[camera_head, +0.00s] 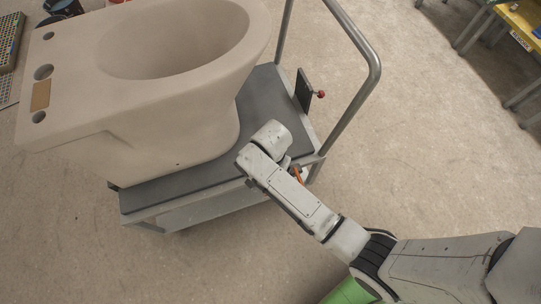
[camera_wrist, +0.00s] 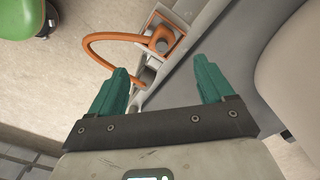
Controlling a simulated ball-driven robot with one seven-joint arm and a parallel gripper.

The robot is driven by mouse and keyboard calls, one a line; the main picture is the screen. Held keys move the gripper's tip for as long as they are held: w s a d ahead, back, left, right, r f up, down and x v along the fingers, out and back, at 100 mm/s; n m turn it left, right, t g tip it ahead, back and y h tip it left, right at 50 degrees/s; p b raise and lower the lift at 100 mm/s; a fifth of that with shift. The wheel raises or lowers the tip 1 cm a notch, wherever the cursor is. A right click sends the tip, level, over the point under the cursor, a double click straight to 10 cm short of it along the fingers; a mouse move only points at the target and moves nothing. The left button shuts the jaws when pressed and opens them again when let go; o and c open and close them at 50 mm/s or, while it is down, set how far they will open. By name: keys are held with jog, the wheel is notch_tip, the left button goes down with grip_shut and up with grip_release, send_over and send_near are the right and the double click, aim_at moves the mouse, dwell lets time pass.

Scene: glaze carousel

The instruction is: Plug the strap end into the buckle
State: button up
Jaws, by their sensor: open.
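In the wrist view an orange strap (camera_wrist: 96,39) loops out from the cart's edge and bends back to it. One end of the strap meets a grey block in an orange-edged fitting (camera_wrist: 178,48); the other runs to a small grey piece (camera_wrist: 148,76) on the cart's edge. I cannot tell which is the strap end and which the buckle. My gripper (camera_wrist: 163,68) is open and empty, its teal fingers apart, with the small grey piece showing between them. In the head view my wrist hides the gripper, and only a bit of orange (camera_head: 297,173) shows beside it.
A large beige ceramic toilet bowl (camera_head: 105,75) stands on the cart's dark deck (camera_head: 262,98), close to my arm. The cart has a tall grey rail (camera_head: 374,62) and a red knob (camera_head: 321,94). A yellow table (camera_head: 524,22) is at top right.

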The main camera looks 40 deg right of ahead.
jog(key=shift+f, duration=2.4)
jog(key=shift+w+a+f+b, duration=0.1)
jog(key=shift+f+b, duration=0.2)
jog(key=shift+f, duration=1)
jog(key=shift+a+f+b, duration=0.1)
jog(key=shift+f+b, duration=0.2)
jog(key=shift+f, duration=1)
jog(key=shift+c, duration=0.4)
jog(key=c, duration=0.9)
